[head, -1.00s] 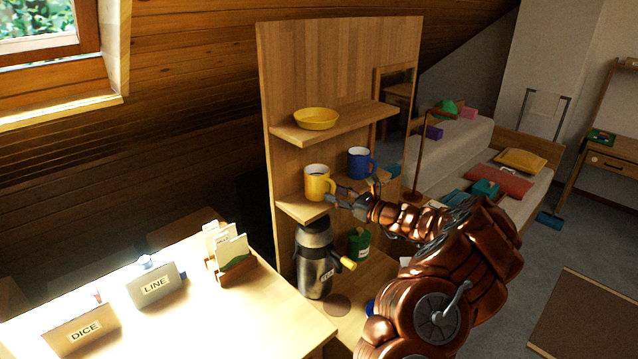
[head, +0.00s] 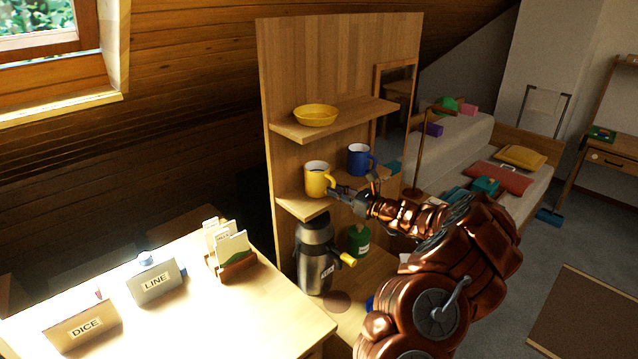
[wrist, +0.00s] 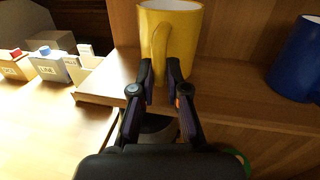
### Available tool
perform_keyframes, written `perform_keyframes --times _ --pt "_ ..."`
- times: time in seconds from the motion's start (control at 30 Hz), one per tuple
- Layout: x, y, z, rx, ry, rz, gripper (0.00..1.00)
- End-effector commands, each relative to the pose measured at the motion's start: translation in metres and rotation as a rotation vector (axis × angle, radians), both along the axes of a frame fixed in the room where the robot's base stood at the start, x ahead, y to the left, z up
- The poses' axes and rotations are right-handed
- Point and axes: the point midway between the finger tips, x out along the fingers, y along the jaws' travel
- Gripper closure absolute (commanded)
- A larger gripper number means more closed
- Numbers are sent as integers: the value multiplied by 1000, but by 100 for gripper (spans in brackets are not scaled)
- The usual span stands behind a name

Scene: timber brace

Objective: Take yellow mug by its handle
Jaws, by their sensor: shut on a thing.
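The yellow mug (head: 316,180) stands upright at the left end of the lower shelf (head: 303,207) in the head view. In the wrist view the yellow mug (wrist: 182,32) is at the top centre, its handle (wrist: 158,50) pointing toward me. My gripper (head: 340,191) reaches in from the right at the mug's handle side. In the wrist view my gripper (wrist: 161,70) has its two fingers on either side of the handle, shut on it. The mug still rests on the shelf.
A blue mug (head: 360,159) stands right of the yellow mug on the same shelf, also at the right edge of the wrist view (wrist: 300,62). A yellow bowl (head: 316,116) sits on the shelf above. A steel flask (head: 315,262) and green canister (head: 359,240) stand below.

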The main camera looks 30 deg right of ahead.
Motion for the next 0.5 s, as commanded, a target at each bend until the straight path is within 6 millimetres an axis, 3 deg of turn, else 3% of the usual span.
perform_keyframes --times 0.27,0.5 --pt "0 0 2 -1 -1 0 100" --pt "0 0 16 -2 -4 0 100"
